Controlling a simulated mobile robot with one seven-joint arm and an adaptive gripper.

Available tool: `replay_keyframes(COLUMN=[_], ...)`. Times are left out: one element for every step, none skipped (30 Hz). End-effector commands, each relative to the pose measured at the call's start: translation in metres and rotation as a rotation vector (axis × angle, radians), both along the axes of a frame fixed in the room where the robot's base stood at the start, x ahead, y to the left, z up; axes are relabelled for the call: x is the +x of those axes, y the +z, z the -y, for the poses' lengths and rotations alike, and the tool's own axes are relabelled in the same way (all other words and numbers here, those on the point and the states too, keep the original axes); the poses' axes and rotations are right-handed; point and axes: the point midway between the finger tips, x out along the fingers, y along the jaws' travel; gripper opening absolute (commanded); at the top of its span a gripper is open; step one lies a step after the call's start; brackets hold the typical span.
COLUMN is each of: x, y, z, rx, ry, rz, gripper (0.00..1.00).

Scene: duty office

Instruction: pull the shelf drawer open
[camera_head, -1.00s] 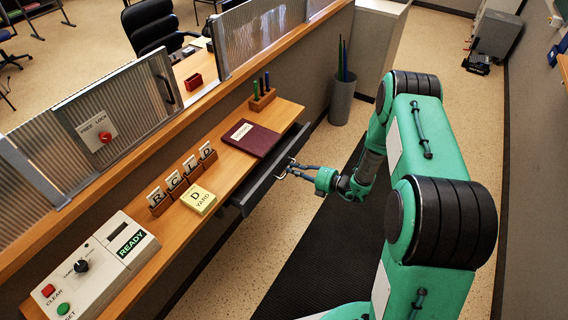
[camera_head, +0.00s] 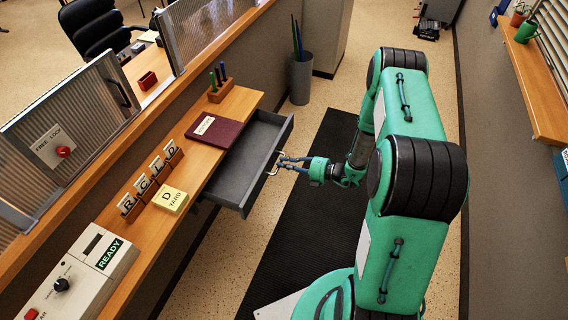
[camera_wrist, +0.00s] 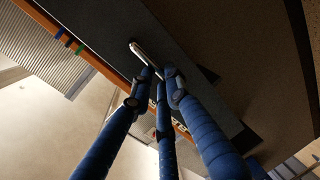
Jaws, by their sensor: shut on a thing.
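The grey shelf drawer (camera_head: 240,165) stands well out from under the wooden shelf (camera_head: 222,112), and its inside looks empty. Its pale bar handle (camera_head: 274,163) is on the front face. My gripper (camera_head: 283,162) is at the handle with its fingers closed on it. In the wrist view the handle (camera_wrist: 148,58) runs across the dark drawer front, and the blue fingers of my gripper (camera_wrist: 160,75) meet around its middle. The exact finger contact is partly hidden.
On the shelf are a dark red book (camera_head: 215,131), a pen block (camera_head: 219,90), lettered card holders (camera_head: 150,180), a yellow pad (camera_head: 171,199) and a control box (camera_head: 82,270). A grey bin (camera_head: 301,80) stands behind the drawer. The dark floor mat (camera_head: 305,205) is clear.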

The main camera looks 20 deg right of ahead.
Motion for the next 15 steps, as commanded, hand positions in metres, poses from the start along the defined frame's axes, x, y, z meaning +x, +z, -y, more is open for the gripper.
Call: replay_keyframes(x=[-0.0009, -0.0009, -0.0009, -0.0008, -0.0007, -0.0006, -0.0005, -0.0004, -0.0004, -0.0003, -0.0002, -0.0003, -0.0003, -0.0005, -0.0008], y=[-0.0010, -0.0010, -0.0010, -0.0009, -0.0009, -0.0008, -0.0007, -0.0006, -0.0005, -0.0005, -0.0004, -0.0004, -0.0003, -0.0002, -0.0001], z=[-0.0008, -0.0008, -0.0008, -0.0008, -0.0007, -0.0007, -0.0006, -0.0005, -0.0005, -0.0004, -0.0004, -0.0003, -0.0002, 0.0000, 0.0005], rx=[0.001, 0.001, 0.001, 0.001, 0.001, 0.000, 0.000, 0.000, 0.000, 0.000, 0.000, 0.000, 0.000, 0.001, 0.001], ry=[0.001, 0.001, 0.001, 0.001, 0.001, 0.001, 0.001, 0.001, 0.000, 0.000, 0.000, 0.000, 0.000, 0.000, 0.000], rz=[-0.002, -0.002, -0.002, -0.002, -0.002, -0.002, -0.002, -0.002, -0.001, -0.001, -0.001, -0.001, -0.001, -0.001, -0.001], gripper=[0.17, 0.23, 0.31, 0.35, 0.35, 0.35, 0.35, 0.35, 0.35, 0.35, 0.35, 0.35, 0.35, 0.35, 0.35])
